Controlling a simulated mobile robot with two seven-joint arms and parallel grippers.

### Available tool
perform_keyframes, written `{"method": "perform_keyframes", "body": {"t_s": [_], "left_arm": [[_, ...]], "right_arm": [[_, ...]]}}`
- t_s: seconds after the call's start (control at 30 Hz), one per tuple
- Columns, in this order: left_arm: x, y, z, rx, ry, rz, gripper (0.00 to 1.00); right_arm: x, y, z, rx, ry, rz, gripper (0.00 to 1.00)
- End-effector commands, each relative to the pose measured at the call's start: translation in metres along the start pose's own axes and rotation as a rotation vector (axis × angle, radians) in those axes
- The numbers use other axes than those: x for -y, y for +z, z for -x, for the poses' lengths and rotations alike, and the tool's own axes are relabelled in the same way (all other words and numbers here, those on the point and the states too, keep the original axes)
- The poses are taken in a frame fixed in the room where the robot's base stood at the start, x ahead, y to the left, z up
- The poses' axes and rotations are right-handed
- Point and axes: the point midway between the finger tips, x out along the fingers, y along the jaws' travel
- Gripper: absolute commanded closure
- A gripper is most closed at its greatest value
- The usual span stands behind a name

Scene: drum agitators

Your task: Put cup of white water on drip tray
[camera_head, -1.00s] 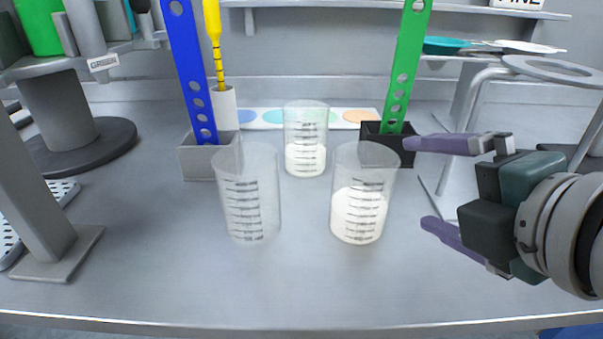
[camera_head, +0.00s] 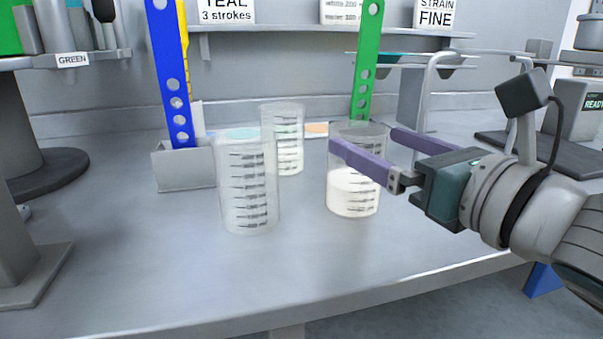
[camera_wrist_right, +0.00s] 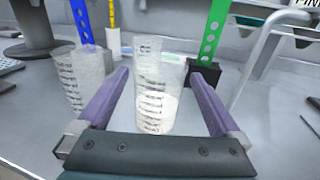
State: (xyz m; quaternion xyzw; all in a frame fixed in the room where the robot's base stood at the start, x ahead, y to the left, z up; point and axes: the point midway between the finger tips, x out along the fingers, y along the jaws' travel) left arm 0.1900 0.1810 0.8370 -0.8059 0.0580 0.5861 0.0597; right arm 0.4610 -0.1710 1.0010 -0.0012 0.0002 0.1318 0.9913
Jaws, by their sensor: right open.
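A clear graduated cup with white liquid (camera_head: 352,192) stands upright on the bench, front right of the three cups. In the right wrist view the white-filled cup (camera_wrist_right: 155,112) is between the fingers. My right gripper (camera_head: 364,140) is open, with one purple finger on each side of the cup's upper part. It also shows in the wrist view (camera_wrist_right: 159,76); I cannot tell whether either finger touches the cup. I cannot make out a drip tray in the current views. My left gripper is not in view.
A clear cup that looks empty (camera_head: 248,190) stands close left. Another cup with white contents (camera_head: 288,155) stands behind. A blue perforated strip (camera_head: 172,75) rises from a grey holder (camera_head: 185,168), a green one (camera_head: 366,60) behind the cups. The front bench (camera_head: 200,270) is clear.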

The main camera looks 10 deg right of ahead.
Motion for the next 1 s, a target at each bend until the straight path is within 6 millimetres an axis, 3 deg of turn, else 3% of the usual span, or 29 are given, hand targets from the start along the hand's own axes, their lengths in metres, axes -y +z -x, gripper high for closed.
{"method": "perform_keyframes", "body": {"t_s": [0.3, 0.63, 1.0], "left_arm": [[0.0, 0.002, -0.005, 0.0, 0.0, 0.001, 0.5], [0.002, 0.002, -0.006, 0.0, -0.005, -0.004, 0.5], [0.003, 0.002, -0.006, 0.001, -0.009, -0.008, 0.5]], "right_arm": [[0.002, -0.004, -0.043, 0.002, -0.001, -0.002, 0.0], [0.001, -0.004, -0.048, 0.0, 0.0, -0.002, 0.01], [0.001, -0.004, -0.048, 0.0, 0.0, -0.002, 0.43]]}}
